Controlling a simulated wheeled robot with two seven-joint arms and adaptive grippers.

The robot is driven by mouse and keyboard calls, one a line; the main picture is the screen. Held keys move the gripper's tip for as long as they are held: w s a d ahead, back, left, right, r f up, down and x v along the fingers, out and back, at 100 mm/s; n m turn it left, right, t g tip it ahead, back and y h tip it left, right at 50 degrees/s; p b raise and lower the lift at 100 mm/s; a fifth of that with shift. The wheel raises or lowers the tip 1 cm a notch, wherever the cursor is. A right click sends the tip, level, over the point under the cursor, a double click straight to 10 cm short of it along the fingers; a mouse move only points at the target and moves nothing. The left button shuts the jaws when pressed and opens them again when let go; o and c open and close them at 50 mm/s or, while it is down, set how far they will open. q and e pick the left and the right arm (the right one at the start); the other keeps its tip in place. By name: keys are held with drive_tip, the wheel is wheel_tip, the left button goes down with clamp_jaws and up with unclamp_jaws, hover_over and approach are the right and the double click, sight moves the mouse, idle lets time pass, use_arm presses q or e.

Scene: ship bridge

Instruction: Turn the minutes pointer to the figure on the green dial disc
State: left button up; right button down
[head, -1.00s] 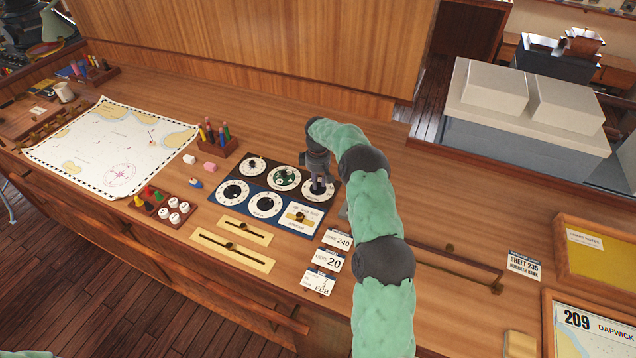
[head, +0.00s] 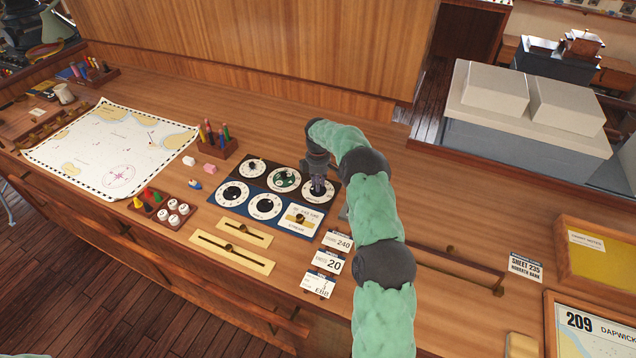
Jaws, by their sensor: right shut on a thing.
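A dark panel (head: 268,172) holds a row of three round dials. The middle one carries the green dial disc (head: 285,179); its figure is too small to read. My right gripper (head: 318,187) points down over the right-hand dial (head: 309,195) of that row. It is shut on the small pointer at that dial's centre, which the fingers mostly hide. I cannot read the dial's label or where the pointer aims. My left gripper is out of view.
A blue panel (head: 225,205) with more dials lies in front, then brass sliders (head: 231,250) and white cards (head: 320,284). A pen holder (head: 216,148) stands behind left, near a chart (head: 110,148). My right arm covers the desk to the right.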

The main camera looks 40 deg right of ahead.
idle(0.3)
drive_tip(key=c, duration=1.1)
unclamp_jaws()
wheel_tip(320, 180, up, 12)
